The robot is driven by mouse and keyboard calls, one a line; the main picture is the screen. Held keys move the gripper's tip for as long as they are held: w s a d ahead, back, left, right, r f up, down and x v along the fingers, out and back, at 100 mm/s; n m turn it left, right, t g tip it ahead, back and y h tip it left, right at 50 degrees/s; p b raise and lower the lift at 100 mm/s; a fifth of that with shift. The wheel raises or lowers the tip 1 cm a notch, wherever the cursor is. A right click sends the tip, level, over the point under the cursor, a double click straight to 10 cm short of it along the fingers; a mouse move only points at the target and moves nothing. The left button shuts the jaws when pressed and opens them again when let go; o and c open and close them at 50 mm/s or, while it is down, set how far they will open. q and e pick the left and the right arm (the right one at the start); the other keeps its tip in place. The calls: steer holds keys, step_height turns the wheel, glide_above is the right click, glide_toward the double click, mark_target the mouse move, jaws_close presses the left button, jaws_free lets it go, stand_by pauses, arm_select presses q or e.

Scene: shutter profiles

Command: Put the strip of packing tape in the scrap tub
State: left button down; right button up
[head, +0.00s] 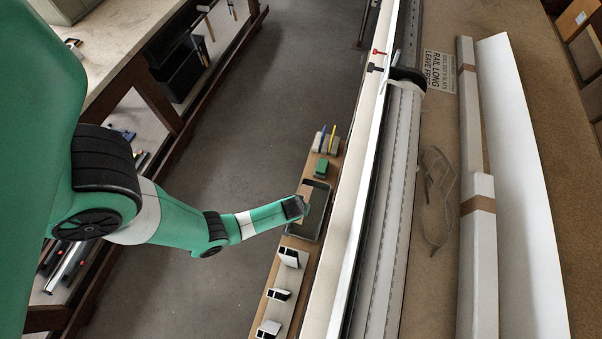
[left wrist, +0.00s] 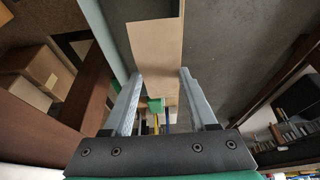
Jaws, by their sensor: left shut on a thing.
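The strip of packing tape (left wrist: 156,38) is a flat tan piece in the left wrist view, spanning the space between my left fingertips. My left gripper (left wrist: 160,78) is shut on it across its width. In the head view the strip (head: 305,190) shows as a small tan patch by my left gripper (head: 300,205), partly hidden by it. The scrap tub (head: 322,226), a grey open tray with a dark rim, lies directly behind the gripper in that view. The gap in height between strip and tub cannot be told. My right gripper is not in view.
A narrow wooden shelf carries the tub, a green block (head: 321,167), blue and yellow pens (head: 332,133) and several cut profile pieces (head: 279,294). A white rail (head: 358,220) runs close to its right. A tangled grey strap (head: 437,200) and long cartons (head: 478,245) lie on the bench.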

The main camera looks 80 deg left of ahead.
arm_select(q)
steer(key=shift+w+f+b, duration=0.1)
steer(key=shift+f+b, duration=1.8)
steer(key=shift+f, duration=0.1)
steer(key=shift+c, duration=1)
jaws_free()
steer(key=shift+r, duration=0.1)
steer(key=p+v, duration=0.7)
steer(key=shift+w+a+r, duration=0.1)
steer(key=shift+a, duration=0.05)
steer(key=shift+d+r+p, duration=0.2)
steer(key=shift+r+p, duration=0.2)
steer(key=shift+p, duration=0.15)
steer(key=shift+f, duration=0.1)
